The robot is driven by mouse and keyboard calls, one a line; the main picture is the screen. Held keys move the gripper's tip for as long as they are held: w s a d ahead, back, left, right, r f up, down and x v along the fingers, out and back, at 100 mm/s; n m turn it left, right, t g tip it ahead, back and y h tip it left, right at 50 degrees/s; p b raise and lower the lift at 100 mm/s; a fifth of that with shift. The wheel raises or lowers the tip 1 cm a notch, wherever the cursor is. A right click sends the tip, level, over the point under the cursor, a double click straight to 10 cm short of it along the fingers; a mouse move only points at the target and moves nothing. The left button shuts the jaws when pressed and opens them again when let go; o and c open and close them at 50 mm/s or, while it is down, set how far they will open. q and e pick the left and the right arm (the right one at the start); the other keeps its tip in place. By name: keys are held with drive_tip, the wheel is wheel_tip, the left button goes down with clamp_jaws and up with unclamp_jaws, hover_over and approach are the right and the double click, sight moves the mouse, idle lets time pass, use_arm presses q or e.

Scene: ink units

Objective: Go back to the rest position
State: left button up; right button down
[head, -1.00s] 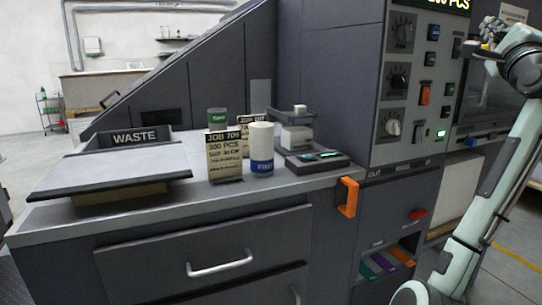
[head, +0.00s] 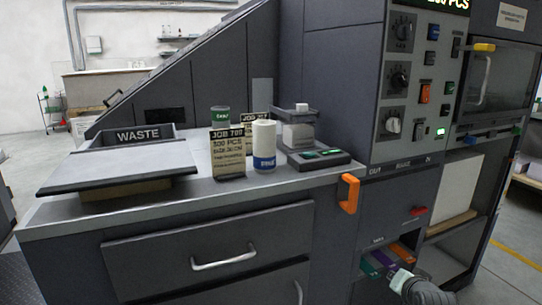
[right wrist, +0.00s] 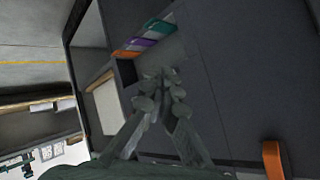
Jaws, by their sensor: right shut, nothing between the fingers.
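My right gripper (head: 398,279) is at the bottom right of the head view, low in front of the machine. In the right wrist view its fingers (right wrist: 160,87) are together, with nothing seen between them. They point toward a low bay holding a teal unit (head: 369,268), a purple unit (head: 384,260) and an orange unit (head: 401,250). The same teal (right wrist: 158,29), purple (right wrist: 142,43) and orange (right wrist: 128,53) units show beyond the fingertips. I cannot tell how close the fingers are to the bay. My left gripper is not in view.
An orange handle (head: 348,194) sticks out from the cabinet front. The counter (head: 130,218) holds a waste tray (head: 120,165), job cards (head: 228,155), a white bottle (head: 264,146) and a small device (head: 318,158). Open floor (head: 515,240) lies to the right.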

drive_tip(key=s+a+f+n+g, duration=0.3)
drive_tip(key=s+f+n+g, duration=0.2)
drive_tip(key=s+f, duration=1.45)
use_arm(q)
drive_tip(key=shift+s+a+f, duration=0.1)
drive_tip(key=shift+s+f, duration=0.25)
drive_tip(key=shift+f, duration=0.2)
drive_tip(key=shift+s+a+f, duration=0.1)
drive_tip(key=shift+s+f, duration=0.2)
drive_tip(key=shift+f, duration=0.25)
use_arm(e)
drive_tip(key=s+a+f+n+g, duration=0.1)
drive_tip(key=s+f+n+g, duration=0.1)
drive_tip(key=s+f, duration=0.4)
drive_tip(key=s+a+f+n+g, duration=0.1)
drive_tip(key=s+f+n, duration=0.2)
drive_tip(key=s+f, duration=0.4)
drive_tip(key=s, duration=0.6)
drive_tip(key=shift+g+y, duration=0.3)
drive_tip(key=shift+g, duration=0.1)
